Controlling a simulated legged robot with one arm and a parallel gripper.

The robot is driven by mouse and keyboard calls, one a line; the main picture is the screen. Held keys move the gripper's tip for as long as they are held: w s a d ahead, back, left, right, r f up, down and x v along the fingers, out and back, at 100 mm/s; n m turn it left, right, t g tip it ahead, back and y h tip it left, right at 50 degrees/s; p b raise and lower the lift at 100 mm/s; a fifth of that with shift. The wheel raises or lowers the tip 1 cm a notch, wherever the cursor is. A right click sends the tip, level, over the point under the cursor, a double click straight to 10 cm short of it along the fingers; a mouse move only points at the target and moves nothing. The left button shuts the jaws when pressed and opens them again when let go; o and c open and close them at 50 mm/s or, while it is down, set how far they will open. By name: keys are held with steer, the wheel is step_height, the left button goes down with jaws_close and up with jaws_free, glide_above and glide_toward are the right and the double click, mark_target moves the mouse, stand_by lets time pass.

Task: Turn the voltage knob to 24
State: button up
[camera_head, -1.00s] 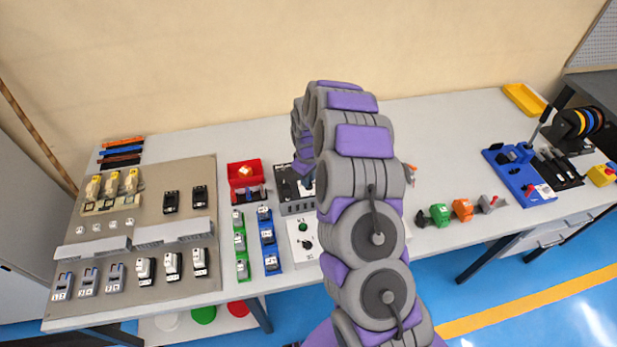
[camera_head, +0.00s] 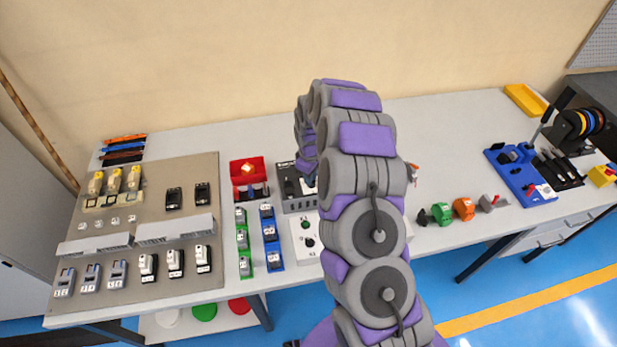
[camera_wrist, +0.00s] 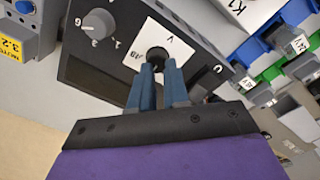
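In the wrist view a dark control box (camera_wrist: 112,62) carries a black knob (camera_wrist: 156,54) on a white plate marked "V". My gripper (camera_wrist: 158,68) has two blue fingers, close together with a narrow gap, with their tips at this knob. I cannot tell whether they press on it. The tips hide part of the knob, and its setting cannot be read. A grey knob (camera_wrist: 98,24) with a dial scale is on the same box, to the left. In the head view the box (camera_head: 298,204) stands mid-table, and my arm hides its right side and my gripper.
Green (camera_head: 243,240) and blue (camera_head: 270,237) rails with modules lie in front of the bin. A white switch panel (camera_head: 303,252) lies in front of the box. The far left holds a component board (camera_head: 150,215).

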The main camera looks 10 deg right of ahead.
steer(key=shift+o, duration=1.4)
step_height(320, 180, up, 9)
steer(key=d+p, duration=0.1)
steer(key=shift+s+d+f, duration=0.15)
steer(key=shift+s, duration=0.15)
steer(key=shift+r+p, duration=0.6)
steer(key=shift+r, duration=3.65)
steer(key=s+a+r+m+b, duration=0.1)
steer(key=s+a+r, duration=0.1)
steer(key=s+r, duration=0.45)
steer(key=s+d+r+m+g+b, duration=0.1)
steer(key=s+m, duration=0.7)
steer(key=s, duration=2.7)
steer(key=shift+g+b, duration=0.6)
steer(key=shift+b, duration=0.25)
steer(key=shift+r, duration=0.1)
steer(key=shift+c, duration=0.5)
